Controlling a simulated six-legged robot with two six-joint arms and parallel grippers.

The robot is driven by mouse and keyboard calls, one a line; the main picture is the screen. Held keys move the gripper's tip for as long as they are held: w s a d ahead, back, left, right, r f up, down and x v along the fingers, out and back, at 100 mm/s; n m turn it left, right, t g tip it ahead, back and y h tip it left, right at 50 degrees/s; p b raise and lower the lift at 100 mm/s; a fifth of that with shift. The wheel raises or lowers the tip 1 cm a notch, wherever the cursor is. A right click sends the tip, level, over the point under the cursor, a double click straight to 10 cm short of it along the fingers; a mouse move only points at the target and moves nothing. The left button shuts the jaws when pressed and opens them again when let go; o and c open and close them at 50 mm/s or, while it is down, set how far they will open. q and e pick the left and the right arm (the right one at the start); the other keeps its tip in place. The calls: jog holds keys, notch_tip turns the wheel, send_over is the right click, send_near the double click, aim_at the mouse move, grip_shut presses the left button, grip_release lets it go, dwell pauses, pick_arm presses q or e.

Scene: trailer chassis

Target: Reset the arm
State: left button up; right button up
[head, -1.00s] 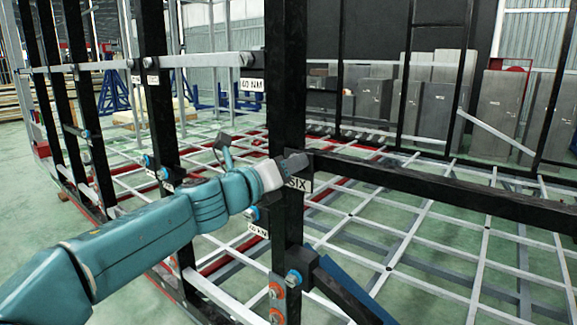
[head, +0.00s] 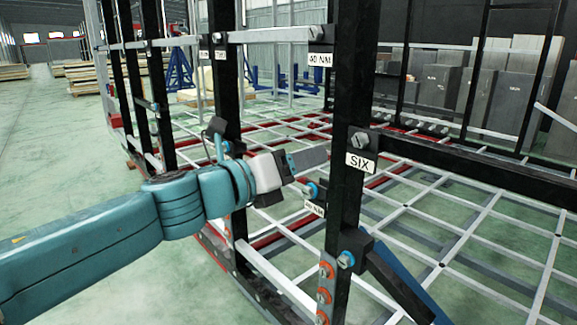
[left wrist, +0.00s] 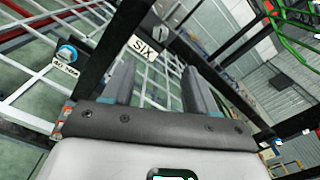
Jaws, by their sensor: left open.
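My left arm comes in from the left in the head view. My left gripper (head: 308,160) is a white and dark grey hand at its end, just left of the black post with the SIX label (head: 361,162). In the left wrist view the two grey fingers of my left gripper (left wrist: 158,88) stand apart with nothing between them. The SIX label (left wrist: 143,47) shows beyond the fingers there. The black post (head: 346,210) carries bolts beside the labels. My right gripper is not in view.
The trailer chassis has black posts, white rails and a white grid floor (head: 440,240). A blue-capped bolt (left wrist: 66,53) with a label is left of the fingers in the wrist view. Grey cabinets (head: 440,90) stand behind. Open green floor (head: 60,150) lies at the left.

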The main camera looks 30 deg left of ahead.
pick_arm(q)
jog(key=shift+v, duration=1.25)
